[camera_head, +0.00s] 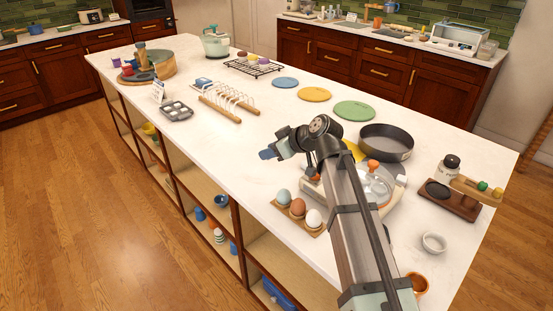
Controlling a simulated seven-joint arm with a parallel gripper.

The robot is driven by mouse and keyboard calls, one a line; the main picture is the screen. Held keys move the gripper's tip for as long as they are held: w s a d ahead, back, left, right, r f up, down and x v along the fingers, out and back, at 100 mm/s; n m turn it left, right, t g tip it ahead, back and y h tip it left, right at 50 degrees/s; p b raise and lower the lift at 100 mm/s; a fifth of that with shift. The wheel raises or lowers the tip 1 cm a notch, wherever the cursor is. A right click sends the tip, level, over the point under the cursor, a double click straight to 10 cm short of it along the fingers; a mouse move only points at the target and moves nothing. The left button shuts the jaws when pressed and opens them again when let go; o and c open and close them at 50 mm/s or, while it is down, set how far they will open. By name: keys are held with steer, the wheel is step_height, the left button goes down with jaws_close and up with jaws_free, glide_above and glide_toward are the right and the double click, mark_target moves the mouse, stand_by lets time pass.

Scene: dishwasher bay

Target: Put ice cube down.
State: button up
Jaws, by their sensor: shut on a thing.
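My gripper (270,153) is above the island's white counter (232,160), pointing left. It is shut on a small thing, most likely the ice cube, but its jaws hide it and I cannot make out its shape. A grey tray with several compartments (176,111) lies near the counter's left front edge, apart from my gripper. It looks like an ice cube tray with pale contents, too small to tell.
A wooden rack (220,108) and a holder with three eggs (298,211) stand near the front edge. Blue (285,82), yellow (314,94) and green (354,110) discs lie behind, with a dark pan (386,143) at right. Bare counter lies between rack and eggs.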

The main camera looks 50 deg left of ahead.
steer(key=shift+r, duration=0.4)
steer(key=m+t, duration=0.6)
steer(key=m, duration=0.1)
glide_above(373, 144)
steer(key=s+d, duration=0.1)
steer(key=d, duration=0.3)
steer(key=shift+h, duration=0.3)
steer(key=shift+s+a+f, duration=0.1)
steer(key=shift+f, duration=2.2)
steer(key=shift+a+f, duration=0.1)
steer(key=shift+f, duration=2.15)
steer(key=shift+f, duration=0.2)
steer(key=o, duration=1.1)
steer(key=shift+r, duration=0.15)
